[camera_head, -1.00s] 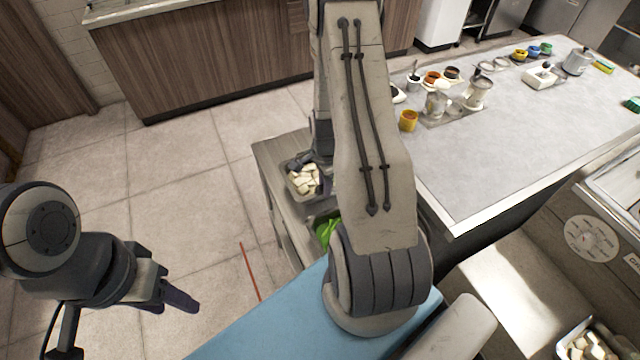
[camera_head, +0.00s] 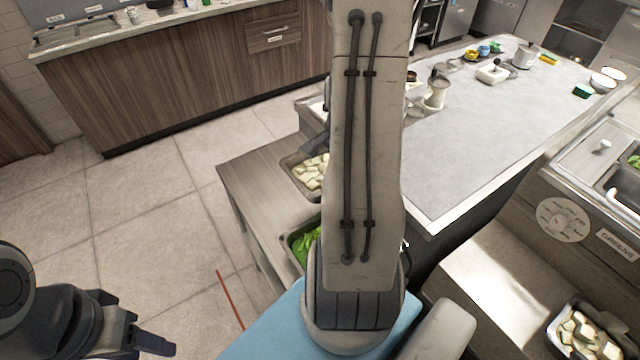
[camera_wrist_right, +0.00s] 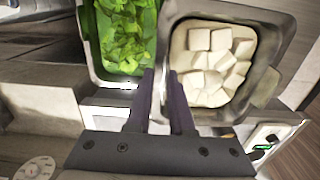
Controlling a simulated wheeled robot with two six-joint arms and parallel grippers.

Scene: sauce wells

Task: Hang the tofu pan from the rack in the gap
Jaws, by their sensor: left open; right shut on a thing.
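The tofu pan (camera_head: 291,182), a steel pan of white cubes, is at the left steel unit in the head view, partly hidden by my right arm. In the right wrist view the tofu pan (camera_wrist_right: 262,92) is at the upper right. My right gripper (camera_wrist_right: 163,85) is shut on its near wall, fingers pointing into the picture. It shows as a dark part in the head view (camera_head: 318,143). A pan of greens (camera_head: 291,238) sits close beside it. My left gripper (camera_head: 153,345) is open and empty at the lower left. I cannot make out the rack's gap clearly.
A second pan of white cubes (camera_head: 552,336) is at the lower right. A grey-topped counter (camera_head: 470,140) with jars and bowls is to the right. The steel surface (camera_head: 255,175) left of the pans is bare. The floor at left is clear.

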